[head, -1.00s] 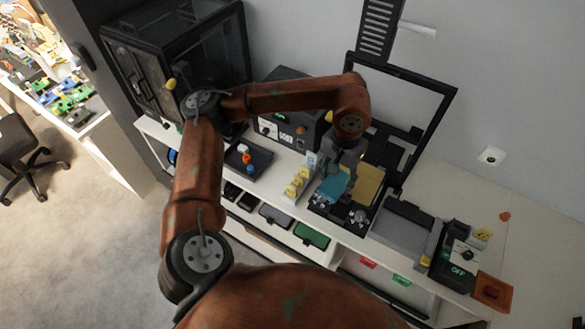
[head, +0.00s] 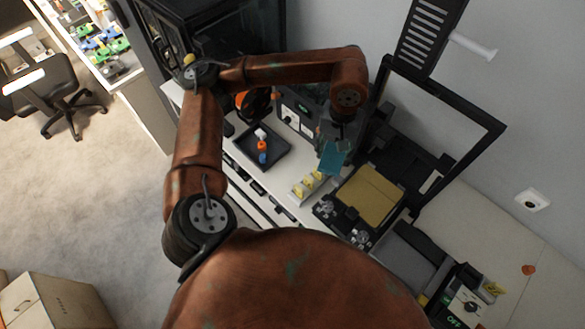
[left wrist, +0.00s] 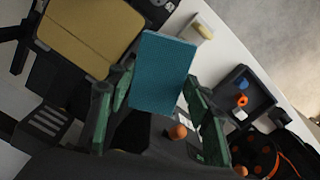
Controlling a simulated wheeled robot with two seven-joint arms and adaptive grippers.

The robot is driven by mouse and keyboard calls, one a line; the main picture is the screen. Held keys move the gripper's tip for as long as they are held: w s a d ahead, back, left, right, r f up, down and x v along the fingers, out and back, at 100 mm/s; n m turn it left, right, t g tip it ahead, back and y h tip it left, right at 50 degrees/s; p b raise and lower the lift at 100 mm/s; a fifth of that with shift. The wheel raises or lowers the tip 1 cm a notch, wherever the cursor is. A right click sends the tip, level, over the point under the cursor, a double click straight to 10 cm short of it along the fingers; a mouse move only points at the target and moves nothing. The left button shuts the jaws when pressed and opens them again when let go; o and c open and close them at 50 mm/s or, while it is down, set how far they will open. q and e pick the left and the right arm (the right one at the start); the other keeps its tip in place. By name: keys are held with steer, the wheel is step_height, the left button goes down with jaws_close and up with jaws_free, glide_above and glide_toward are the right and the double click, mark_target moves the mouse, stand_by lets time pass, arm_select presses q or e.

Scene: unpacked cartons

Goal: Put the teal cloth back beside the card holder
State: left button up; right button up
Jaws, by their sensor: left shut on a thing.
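The teal cloth (head: 334,157) is a flat rectangle held by my left gripper (head: 334,141). The gripper is shut on it, and the cloth hangs just behind and right of the card holder in the head view. In the left wrist view the cloth (left wrist: 161,72) shows between the fingers, apparently above the surface. The card holder (head: 296,194) is a pale strip with several yellow cards; its end (left wrist: 203,28) shows past the cloth in the left wrist view, partly covered. My right gripper is not in view.
Right of the card holder is a black machine with a gold plate (head: 371,195) and a raised frame (head: 456,113). Left is a dark tray (head: 274,151) with small orange, blue and white items. A grey box with knobs (head: 293,115) stands behind. White shelf shows between holder and tray.

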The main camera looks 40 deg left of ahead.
mark_target(324, 160)
arm_select(q)
steer(key=n, duration=0.1)
steer(key=s+f+n, duration=0.1)
steer(key=n, duration=0.1)
steer(key=shift+s+a, duration=0.3)
steer(key=shift+a, duration=0.05)
steer(key=n, duration=0.2)
steer(key=s+f+n, duration=0.1)
steer(key=shift+a+n, duration=0.25)
steer(key=shift+n, duration=0.15)
steer(key=n, duration=0.1)
steer(key=s+n, duration=0.1)
steer(key=n, duration=0.1)
steer(key=shift+s+a+f+p, duration=0.2)
steer(key=shift+f+p, duration=0.15)
steer(key=shift+p, duration=0.05)
steer(key=s+a+f+n+p, duration=0.3)
steer(key=s+n, duration=0.5)
steer(key=n, duration=1.3)
steer(key=w+a+f, duration=0.8)
steer(key=w+f, duration=0.1)
steer(key=shift+w+a+f+p, duration=0.2)
steer(key=shift+p, duration=0.15)
steer(key=shift+w+a+f, duration=0.35)
steer(key=shift+w+f, duration=0.05)
steer(key=shift+f, duration=0.25)
step_height(324, 160, down, 3)
steer(key=shift+f+p, duration=0.1)
steer(key=shift+p, duration=0.5)
